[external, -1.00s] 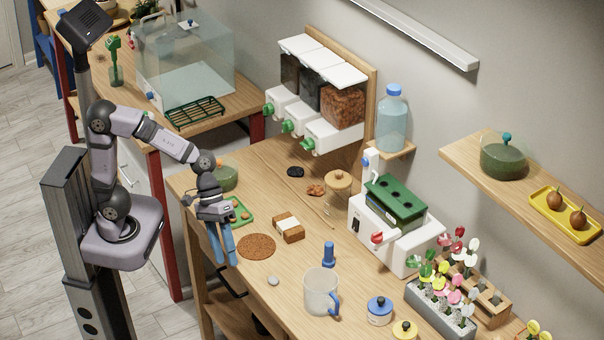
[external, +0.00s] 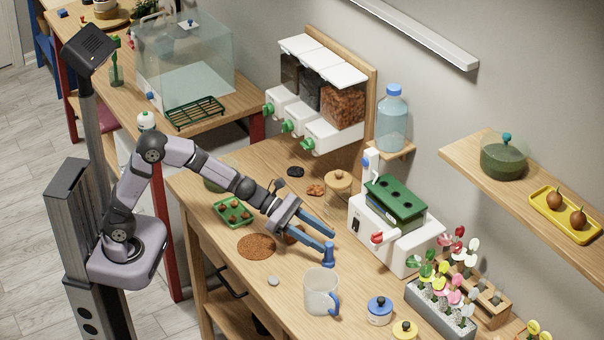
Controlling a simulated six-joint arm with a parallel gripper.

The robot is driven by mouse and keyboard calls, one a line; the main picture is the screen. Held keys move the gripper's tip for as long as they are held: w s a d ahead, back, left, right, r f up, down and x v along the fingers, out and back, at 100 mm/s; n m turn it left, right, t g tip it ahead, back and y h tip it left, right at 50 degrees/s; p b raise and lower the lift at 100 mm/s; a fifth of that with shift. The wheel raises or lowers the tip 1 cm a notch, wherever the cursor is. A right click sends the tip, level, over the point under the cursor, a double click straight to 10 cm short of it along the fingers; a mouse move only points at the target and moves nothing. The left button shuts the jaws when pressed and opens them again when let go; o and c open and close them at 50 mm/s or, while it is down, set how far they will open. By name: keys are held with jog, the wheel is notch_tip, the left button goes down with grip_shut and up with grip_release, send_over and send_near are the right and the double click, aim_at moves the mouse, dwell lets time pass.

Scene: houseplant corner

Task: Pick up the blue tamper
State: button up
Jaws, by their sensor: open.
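The blue tamper (external: 328,254) stands upright on the wooden table, behind the clear mug. My gripper (external: 329,240) has two long blue fingers and is open. It reaches down from the left, with its fingertips right at the tamper's top. One finger passes close in front of the tamper and the other lies behind it. I cannot tell whether either finger touches it. The tamper's upper part is partly hard to separate from the fingers, being the same blue.
The clear mug (external: 321,292) with a blue handle stands just in front. A white machine (external: 395,235) with a green top is to the right. A blue-lidded jar (external: 379,311) is front right.

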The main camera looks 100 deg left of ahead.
aim_at(329, 254)
jog(key=shift+f, duration=0.15)
jog(key=shift+d+p+x, duration=0.2)
jog(key=shift+p+x, duration=0.2)
jog(key=shift+x, duration=1.05)
jog(key=shift+d+p+x, duration=0.25)
jog(key=shift+p+x, duration=0.1)
jog(key=shift+x, duration=1.15)
jog(key=shift+w+d+f, duration=0.15)
jog(key=shift+w, duration=0.45)
grip_shut()
